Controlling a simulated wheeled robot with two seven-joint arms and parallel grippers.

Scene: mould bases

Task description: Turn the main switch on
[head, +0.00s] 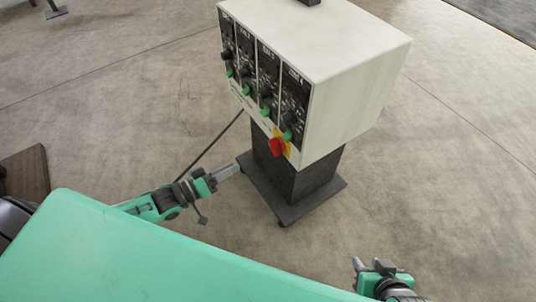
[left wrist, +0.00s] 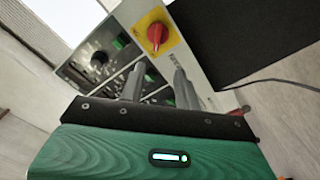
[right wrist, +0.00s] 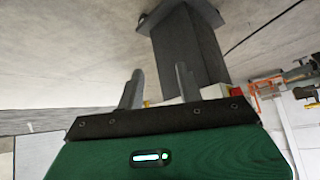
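The main switch is a red rotary knob on a yellow plate (head: 277,147), low on the front corner of the white control box (head: 350,60). In the left wrist view the red knob (left wrist: 156,34) is beyond the fingertips, its grip bar running roughly upright in the picture. My left gripper (head: 238,168) is left of and below the switch in the head view, apart from it. Its two fingers (left wrist: 158,82) stand apart with nothing between them. My right gripper (head: 368,264) is at the bottom right, far from the box; its fingers (right wrist: 158,85) are apart and empty.
The box front carries several black panels with dark knobs and green parts (head: 267,80). The box stands on a dark pedestal (head: 300,175) with a flat base plate (head: 310,207). A dark cable (head: 215,143) runs near my left arm. The floor to the right is clear.

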